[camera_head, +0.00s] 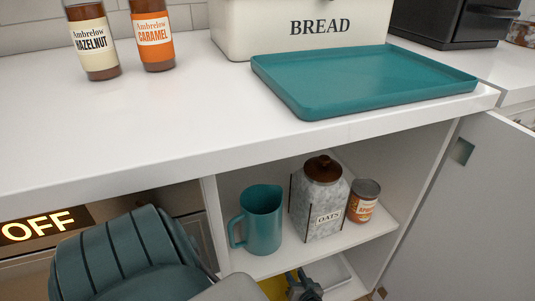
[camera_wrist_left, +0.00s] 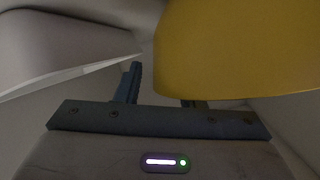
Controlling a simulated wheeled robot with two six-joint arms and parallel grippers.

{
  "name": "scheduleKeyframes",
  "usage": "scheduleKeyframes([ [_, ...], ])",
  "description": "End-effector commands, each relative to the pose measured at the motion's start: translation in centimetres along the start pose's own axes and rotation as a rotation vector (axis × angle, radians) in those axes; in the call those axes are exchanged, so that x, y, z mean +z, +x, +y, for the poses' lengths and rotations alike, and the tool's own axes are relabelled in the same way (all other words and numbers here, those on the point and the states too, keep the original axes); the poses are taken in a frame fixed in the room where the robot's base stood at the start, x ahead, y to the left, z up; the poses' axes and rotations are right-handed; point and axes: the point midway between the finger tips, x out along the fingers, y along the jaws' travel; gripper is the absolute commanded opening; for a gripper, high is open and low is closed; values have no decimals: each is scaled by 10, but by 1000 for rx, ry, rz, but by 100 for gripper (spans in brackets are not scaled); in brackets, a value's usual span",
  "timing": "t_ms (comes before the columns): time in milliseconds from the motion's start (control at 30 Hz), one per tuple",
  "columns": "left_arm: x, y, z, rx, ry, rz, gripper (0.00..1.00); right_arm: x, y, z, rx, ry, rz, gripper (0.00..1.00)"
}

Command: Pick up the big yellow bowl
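The big yellow bowl (camera_head: 275,288) shows only as a small patch at the bottom of the head view, low in the open cabinet below the middle shelf. My arm hides part of it. In the left wrist view the yellow bowl (camera_wrist_left: 240,45) fills the upper right, very close. My left gripper (camera_head: 304,284) is beside the bowl in the head view. In the left wrist view its fingers (camera_wrist_left: 163,92) are apart; the left finger is clear of the bowl, and the bowl covers most of the right finger. Contact cannot be told. My right gripper is not in view.
The shelf above holds a teal pitcher (camera_head: 262,218), an oats jar (camera_head: 322,192) and a can (camera_head: 363,203). A cabinet door (camera_head: 455,230) stands open at right. The counter (camera_head: 170,120) carries a teal tray (camera_head: 360,80), a bread box (camera_head: 300,30) and two syrup bottles.

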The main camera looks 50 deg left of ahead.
Motion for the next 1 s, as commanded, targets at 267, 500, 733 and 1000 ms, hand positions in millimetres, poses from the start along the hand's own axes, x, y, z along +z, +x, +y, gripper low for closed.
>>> scheduleKeyframes([
  [267,0,-1,0,0,1,0,0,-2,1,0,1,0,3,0],
  [500,0,-1,0,0,1,0,0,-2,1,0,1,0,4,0],
  [733,-5,-3,-3,0,0,0,0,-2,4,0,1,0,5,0],
  [1000,-50,-21,-23,1,-3,1,0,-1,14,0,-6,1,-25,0],
])
